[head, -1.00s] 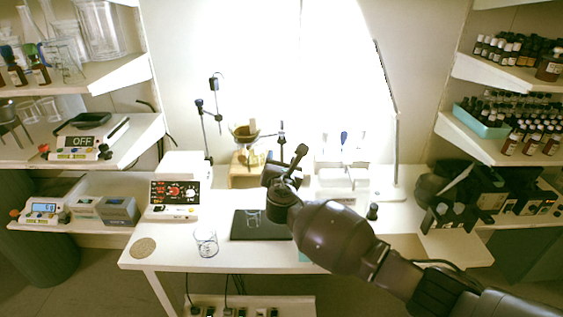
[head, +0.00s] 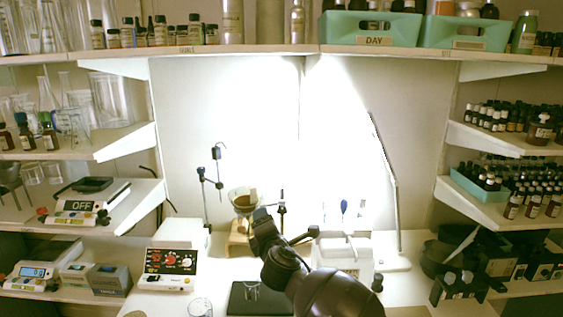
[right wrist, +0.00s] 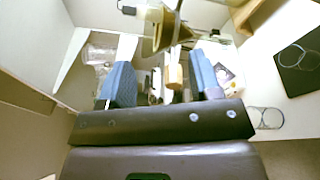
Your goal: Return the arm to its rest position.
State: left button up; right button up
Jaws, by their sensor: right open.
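My right arm (head: 335,294) comes in from the bottom right of the head view and reaches over the white table. Its hand end is raised above and behind the black mat (head: 246,300). In the right wrist view my right gripper (right wrist: 163,82) shows two blue-padded fingers spread apart, with nothing held between them. The glass beaker on the mat (head: 252,291) stands clear of the hand. My left gripper is not in view.
A funnel stand (head: 243,205) and a white device (head: 343,255) stand close behind the arm. A control box with red dials (head: 171,262) is at left. Another glass beaker (head: 200,307) stands near the front. A loaded shelf (head: 250,50) spans the top.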

jog(key=s+d+f+m+g+h+b, duration=0.1)
jog(key=s+d+f+m, duration=1.05)
jog(key=s+d, duration=0.2)
jog(key=s+d+f+m+g+h+b, duration=0.1)
jog(key=s+d+f+m+g+h, duration=0.1)
jog(key=s+d+f+m, duration=1.05)
jog(key=s+d+f+g, duration=0.1)
jog(key=s+d+f, duration=0.2)
jog(key=s, duration=0.3)
jog(key=s+d+f+g+h, duration=0.1)
jog(key=s+d+f, duration=0.1)
jog(key=s, duration=0.5)
jog(key=shift+d+f, duration=0.4)
jog(key=shift+f, duration=0.15)
